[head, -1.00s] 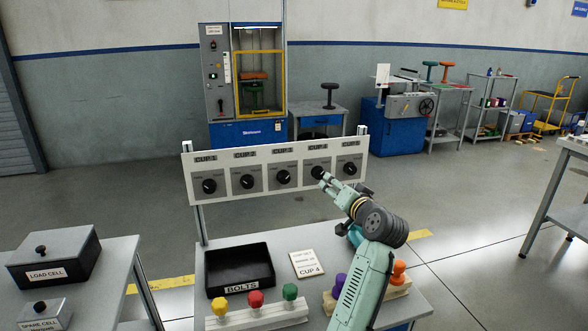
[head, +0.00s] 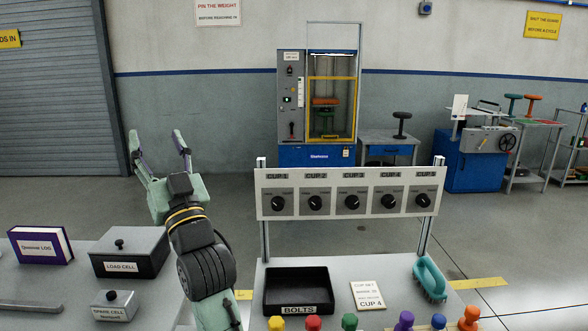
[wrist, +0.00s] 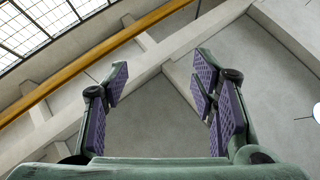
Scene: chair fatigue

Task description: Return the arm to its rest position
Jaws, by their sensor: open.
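My gripper (head: 162,155) is raised at the left in the head view, fingers pointing up, above the left table and left of the cup panel. Its two purple-padded fingers stand wide apart with nothing between them. In the wrist view my gripper (wrist: 165,95) is also open and empty, facing the ceiling and upper wall. My arm rises from the bottom edge, bent at the dark wrist joint. The panel (head: 348,207) with several black knobs, labelled CUP 1 to CUP 5, is apart from my gripper.
The left table carries a LOAD CELL box (head: 128,251), a spare cell box (head: 117,307) and a purple log binder (head: 41,245). A black BOLTS tray (head: 296,291), a CUP 4 card (head: 367,295) and a teal brush-like item (head: 431,279) lie on the middle table. Open floor lies behind.

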